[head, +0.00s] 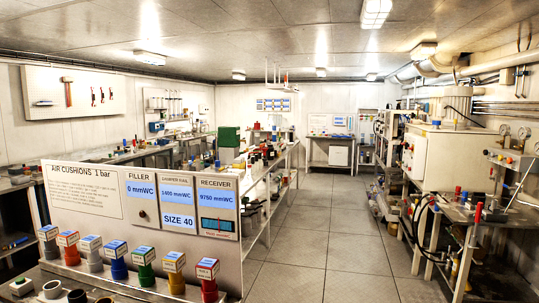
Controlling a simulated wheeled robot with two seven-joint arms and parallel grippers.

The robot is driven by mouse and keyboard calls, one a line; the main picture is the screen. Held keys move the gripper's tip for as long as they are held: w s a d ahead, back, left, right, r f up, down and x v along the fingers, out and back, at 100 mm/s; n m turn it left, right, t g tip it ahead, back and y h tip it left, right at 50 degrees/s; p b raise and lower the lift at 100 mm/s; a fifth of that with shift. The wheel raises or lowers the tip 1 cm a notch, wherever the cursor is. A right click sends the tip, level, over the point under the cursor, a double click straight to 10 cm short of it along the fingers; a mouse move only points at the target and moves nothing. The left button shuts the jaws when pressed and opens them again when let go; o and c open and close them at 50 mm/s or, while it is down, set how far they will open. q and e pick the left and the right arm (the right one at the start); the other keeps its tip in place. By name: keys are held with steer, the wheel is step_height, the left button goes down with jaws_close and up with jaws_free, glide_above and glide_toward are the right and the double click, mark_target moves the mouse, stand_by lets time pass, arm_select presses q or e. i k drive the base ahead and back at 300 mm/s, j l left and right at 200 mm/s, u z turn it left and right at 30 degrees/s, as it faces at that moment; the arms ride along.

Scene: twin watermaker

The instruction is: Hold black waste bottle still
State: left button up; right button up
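I cannot pick out a black waste bottle with certainty in the head view. A dark round piece (77,296) shows at the bottom left edge, cut off by the frame, and I cannot tell what it is. Neither my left gripper nor my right gripper is in view, so any hold on a bottle cannot be seen.
A white panel (90,210) marked AIR CUSHIONS stands close in front at left. Before it runs a row of coloured pieces with labelled tops, including a green one (146,277) and a red one (209,290). A cluttered workbench (500,217) stands right. The floor (330,245) between is clear.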

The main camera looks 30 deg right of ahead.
mark_target(271, 153)
steer(key=i+l+z, duration=0.25)
steer(key=l+z, duration=0.15)
steer(key=i+l+z, duration=0.95)
steer(key=i, duration=0.15)
steer(key=i+l+z, duration=0.15)
steer(key=i, duration=0.2)
steer(key=i+l+z, duration=0.2)
steer(key=i, duration=0.2)
steer(key=i+u, duration=0.1)
steer(key=i, duration=2.2)
steer(key=i+u, duration=0.15)
steer(key=i, duration=0.65)
steer(key=i+u, duration=0.15)
steer(key=i, duration=0.6)
steer(key=i+l+u, duration=0.15)
steer(key=i, duration=0.6)
steer(key=l, duration=0.1)
